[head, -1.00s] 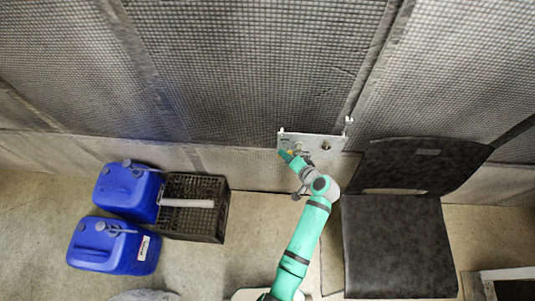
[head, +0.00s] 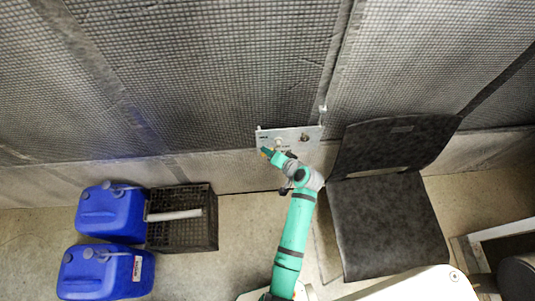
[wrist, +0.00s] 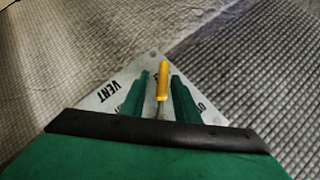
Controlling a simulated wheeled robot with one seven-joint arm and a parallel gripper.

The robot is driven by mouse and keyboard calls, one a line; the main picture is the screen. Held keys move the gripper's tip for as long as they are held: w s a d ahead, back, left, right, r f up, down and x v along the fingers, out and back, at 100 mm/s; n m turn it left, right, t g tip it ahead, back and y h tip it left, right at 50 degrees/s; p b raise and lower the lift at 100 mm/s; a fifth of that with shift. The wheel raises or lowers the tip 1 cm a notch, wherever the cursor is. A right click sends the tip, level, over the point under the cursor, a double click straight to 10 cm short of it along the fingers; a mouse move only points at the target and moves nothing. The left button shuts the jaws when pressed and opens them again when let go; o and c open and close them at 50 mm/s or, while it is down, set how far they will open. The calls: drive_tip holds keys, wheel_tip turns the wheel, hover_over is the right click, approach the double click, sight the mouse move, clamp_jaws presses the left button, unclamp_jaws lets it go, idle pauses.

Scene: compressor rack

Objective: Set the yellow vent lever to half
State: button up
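The yellow vent lever (wrist: 162,82) stands between the two green fingers of my gripper (wrist: 160,85) in the wrist view. The fingers look open, one on each side of the lever, with a small gap; whether either touches it is hard to tell. The lever is on a light metal plate (wrist: 122,88) marked VENT. Other lettering on the plate is partly hidden by the fingers. In the head view the plate (head: 312,131) is low on the padded wall, with my gripper (head: 268,152) at its left part. A tiny yellow-orange spot shows at the fingertips there.
A black chair (head: 385,215) stands right of my arm, close to the wall. Blue canisters (head: 112,212) and a black crate (head: 205,232) stand on the floor at left. A white surface (head: 420,288) is at the lower right. Floor between crate and arm is clear.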

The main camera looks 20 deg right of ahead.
drive_tip(key=shift+a+f, duration=0.1)
drive_tip(key=shift+a, duration=0.25)
drive_tip(key=v, duration=1.1)
drive_tip(key=shift+f, duration=0.15)
